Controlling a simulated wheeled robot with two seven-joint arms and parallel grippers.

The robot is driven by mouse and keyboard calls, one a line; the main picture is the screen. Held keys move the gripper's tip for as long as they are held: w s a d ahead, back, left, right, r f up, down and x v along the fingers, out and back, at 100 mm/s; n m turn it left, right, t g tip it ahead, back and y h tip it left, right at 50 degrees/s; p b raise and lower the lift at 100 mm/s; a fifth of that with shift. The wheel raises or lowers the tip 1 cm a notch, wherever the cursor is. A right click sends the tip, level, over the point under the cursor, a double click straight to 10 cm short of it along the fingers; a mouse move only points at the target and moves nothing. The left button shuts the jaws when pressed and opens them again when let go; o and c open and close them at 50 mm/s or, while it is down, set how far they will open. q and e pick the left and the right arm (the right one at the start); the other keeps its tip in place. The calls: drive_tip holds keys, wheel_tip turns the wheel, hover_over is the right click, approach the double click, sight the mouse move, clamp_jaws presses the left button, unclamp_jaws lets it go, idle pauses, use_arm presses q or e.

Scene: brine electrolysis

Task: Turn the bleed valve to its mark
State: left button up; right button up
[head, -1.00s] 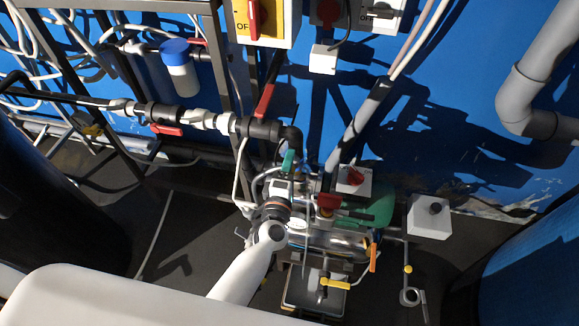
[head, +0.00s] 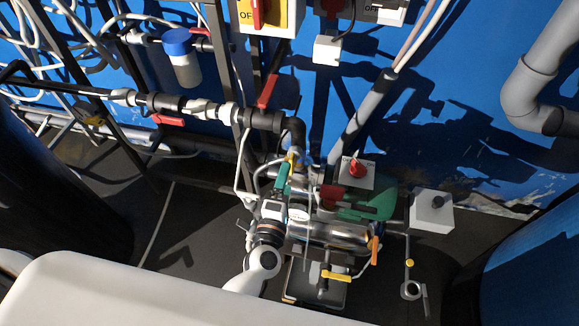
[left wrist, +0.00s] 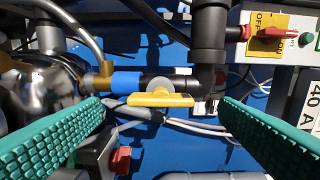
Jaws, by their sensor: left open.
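A yellow lever handle (left wrist: 160,99), which I take for the bleed valve, sits on a dark pipe fitting beside a blue sleeve. It lies about level in the left wrist view. In the head view a small yellow part (head: 294,158) shows just beyond my left gripper (head: 284,174). My left gripper (left wrist: 162,108) is open, with green ribbed fingers at either side of the handle in the picture. No contact shows, and the depth gap is hard to judge. I cannot make out the mark. My right gripper is out of view.
A black pipe elbow (left wrist: 208,75) stands just right of the handle, and a shiny metal vessel (left wrist: 40,90) lies left. A switch panel (left wrist: 275,38) is at upper right. Another yellow handle (head: 336,275) and a red knob (head: 357,168) are nearby in the head view.

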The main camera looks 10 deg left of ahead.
use_arm(q)
drive_tip(key=shift+s, duration=2.2)
